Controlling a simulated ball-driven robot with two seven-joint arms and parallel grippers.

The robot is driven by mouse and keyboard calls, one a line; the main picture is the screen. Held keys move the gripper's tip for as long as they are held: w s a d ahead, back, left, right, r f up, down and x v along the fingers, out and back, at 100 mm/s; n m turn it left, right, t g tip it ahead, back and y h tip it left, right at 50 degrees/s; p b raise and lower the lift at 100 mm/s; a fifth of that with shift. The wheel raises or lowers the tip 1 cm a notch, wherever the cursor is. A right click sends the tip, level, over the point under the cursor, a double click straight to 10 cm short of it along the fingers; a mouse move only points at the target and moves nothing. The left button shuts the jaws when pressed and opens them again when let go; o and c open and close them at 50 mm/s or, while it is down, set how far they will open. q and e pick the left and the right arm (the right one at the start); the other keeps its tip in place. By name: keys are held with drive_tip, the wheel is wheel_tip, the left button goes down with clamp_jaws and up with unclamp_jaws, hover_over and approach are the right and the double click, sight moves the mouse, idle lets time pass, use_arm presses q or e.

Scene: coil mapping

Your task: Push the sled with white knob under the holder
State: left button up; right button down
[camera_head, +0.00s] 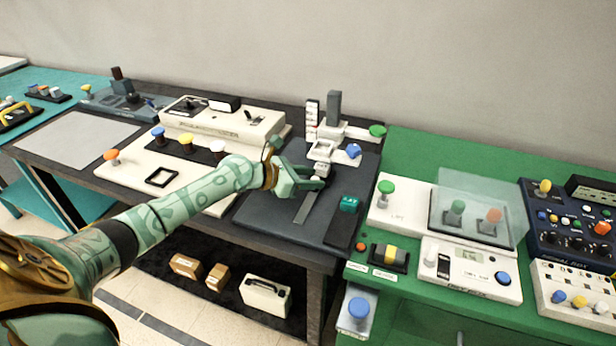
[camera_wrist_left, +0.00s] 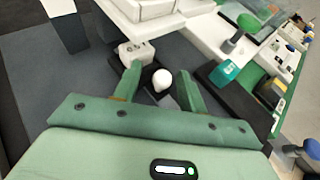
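The white knob (camera_wrist_left: 162,79) shows between the spread fingers of my left gripper (camera_wrist_left: 160,82) in the left wrist view. The fingers stand apart on either side of it, with gaps to both. A small white block (camera_wrist_left: 136,51) with dark holes sits just beyond the fingertips; it also shows in the head view (camera_head: 322,169). The sled body under the knob is mostly hidden by the fingers. In the head view my left gripper (camera_head: 318,178) is low over a grey rail strip (camera_head: 304,209). The white holder (camera_head: 322,150) with a square opening stands just behind the block. My right gripper is not in view.
A blue knob (camera_head: 353,151) and a green knob (camera_head: 377,131) flank the holder on the right. A teal block (camera_head: 349,203) sits on a dark bar right of my gripper. A white panel with knobs (camera_head: 150,180) lies to the left.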

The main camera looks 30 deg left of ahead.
use_arm(q)
drive_tip(key=p+v, duration=0.4)
drive_tip(key=v, duration=1.2)
drive_tip(key=shift+s+p, duration=0.2)
drive_tip(key=shift+p, duration=0.15)
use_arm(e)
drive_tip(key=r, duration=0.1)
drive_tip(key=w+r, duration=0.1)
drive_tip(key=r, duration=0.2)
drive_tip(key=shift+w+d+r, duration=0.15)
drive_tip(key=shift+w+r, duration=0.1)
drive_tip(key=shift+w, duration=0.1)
